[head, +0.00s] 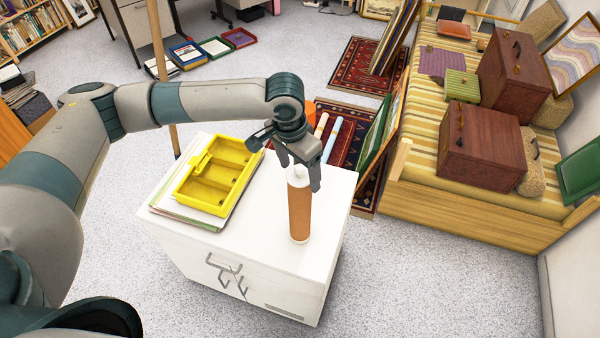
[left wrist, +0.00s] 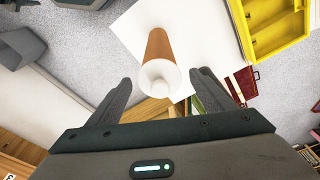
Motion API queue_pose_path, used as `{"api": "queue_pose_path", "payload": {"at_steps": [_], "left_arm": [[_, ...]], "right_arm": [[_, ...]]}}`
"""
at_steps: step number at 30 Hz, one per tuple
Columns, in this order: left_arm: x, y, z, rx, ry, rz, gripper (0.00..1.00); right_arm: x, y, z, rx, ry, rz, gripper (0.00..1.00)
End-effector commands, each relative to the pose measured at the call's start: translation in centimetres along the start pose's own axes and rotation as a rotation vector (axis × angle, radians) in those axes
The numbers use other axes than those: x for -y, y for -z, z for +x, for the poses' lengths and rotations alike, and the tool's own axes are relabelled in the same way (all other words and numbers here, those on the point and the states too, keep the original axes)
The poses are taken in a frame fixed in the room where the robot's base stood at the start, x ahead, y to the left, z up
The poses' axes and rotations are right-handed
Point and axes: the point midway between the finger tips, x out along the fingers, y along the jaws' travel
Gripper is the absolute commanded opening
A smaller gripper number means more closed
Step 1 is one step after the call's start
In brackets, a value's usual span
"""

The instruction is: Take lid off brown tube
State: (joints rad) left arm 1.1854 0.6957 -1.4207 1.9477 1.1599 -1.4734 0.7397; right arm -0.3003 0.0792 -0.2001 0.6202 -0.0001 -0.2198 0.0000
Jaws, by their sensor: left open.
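The brown tube (head: 299,212) stands upright on the white cabinet top (head: 262,245), near its front right side. Its white lid (head: 297,175) is on the upper end, partly hidden by my gripper in the head view. My left gripper (head: 300,182) is open, pointing down at the top of the tube. In the left wrist view the tube (left wrist: 161,45) shows with its white lid (left wrist: 160,78) facing the camera, between the two spread fingers of the gripper (left wrist: 162,90). Gaps show on both sides of the lid. My right gripper is not in view.
A yellow compartment tray (head: 216,172) lies on a stack of papers (head: 160,195) at the cabinet's left. Pale rolls (head: 327,130) and an orange object stand behind the arm. Framed prints (head: 385,125) lean beside the striped daybed (head: 425,160) at right.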

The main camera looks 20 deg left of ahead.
Motion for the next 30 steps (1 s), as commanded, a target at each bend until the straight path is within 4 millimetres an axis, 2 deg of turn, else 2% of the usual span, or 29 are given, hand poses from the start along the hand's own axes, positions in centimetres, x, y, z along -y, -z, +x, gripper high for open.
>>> {"api": "queue_pose_path", "payload": {"at_steps": [9, 14, 15, 30], "left_arm": [[-0.02, 0.01, -0.04, 0.0, 0.0, 0.0, 0.74], [-0.01, 0.02, -0.04, 0.0, 0.0, 0.0, 0.36], [-0.01, 0.02, -0.05, 0.0, 0.0, 0.0, 0.32], [0.0, 0.17, -0.59, -0.002, 0.0, 0.0, 0.32]], "right_arm": [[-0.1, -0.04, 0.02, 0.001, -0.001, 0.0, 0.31], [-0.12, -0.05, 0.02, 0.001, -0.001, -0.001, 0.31], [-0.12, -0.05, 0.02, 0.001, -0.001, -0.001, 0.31], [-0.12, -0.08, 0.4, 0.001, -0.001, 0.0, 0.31]]}}
